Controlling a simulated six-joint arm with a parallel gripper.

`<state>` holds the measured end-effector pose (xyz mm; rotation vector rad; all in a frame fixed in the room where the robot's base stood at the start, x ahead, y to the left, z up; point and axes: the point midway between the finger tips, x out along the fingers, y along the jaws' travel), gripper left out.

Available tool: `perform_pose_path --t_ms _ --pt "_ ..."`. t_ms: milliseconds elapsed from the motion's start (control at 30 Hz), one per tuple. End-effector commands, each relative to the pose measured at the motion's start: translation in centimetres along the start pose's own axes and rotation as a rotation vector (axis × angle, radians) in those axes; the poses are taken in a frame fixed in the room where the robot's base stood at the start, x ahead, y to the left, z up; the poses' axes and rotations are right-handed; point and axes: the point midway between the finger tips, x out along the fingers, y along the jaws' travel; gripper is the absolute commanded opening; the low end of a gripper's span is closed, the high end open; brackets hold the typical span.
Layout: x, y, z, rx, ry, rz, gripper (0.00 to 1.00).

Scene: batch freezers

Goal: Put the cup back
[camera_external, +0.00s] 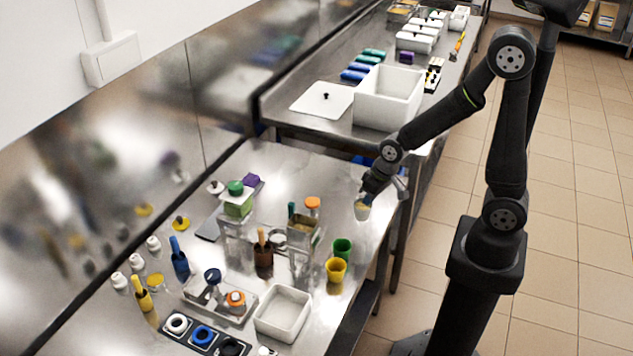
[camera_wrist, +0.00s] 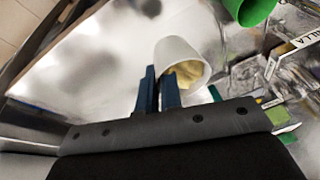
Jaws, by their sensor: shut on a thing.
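A white cup (camera_wrist: 178,55) with pale yellow contents is at my gripper (camera_wrist: 158,92) in the wrist view. The gripper's two dark fingers are shut on the cup's wall, with the cup tilted. In the external view the cup (camera_external: 362,211) hangs under my gripper (camera_external: 366,196) near the right edge of the steel counter. I cannot tell whether its bottom touches the counter. A green cup (camera_external: 342,248) and a yellow cup (camera_external: 335,269) stand on the counter nearer the camera. The green cup also shows in the wrist view (camera_wrist: 255,8).
A clear container with an orange-topped item (camera_external: 312,204) stands left of my gripper. A white bin (camera_external: 283,313) and a tray with lidded pots (camera_external: 217,300) are nearer the camera. A large white box (camera_external: 388,98) is on the far counter.

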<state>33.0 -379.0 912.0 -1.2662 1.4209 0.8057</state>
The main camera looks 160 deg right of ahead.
Motion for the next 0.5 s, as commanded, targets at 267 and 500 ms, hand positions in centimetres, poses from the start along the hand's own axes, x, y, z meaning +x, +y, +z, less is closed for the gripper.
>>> perform_pose_path --t_ms 267,500 --pt "2.6 -3.1 0.1 -0.002 0.0 0.0 0.0" --pt "4.7 -3.0 0.7 0.001 -0.004 0.001 0.0"
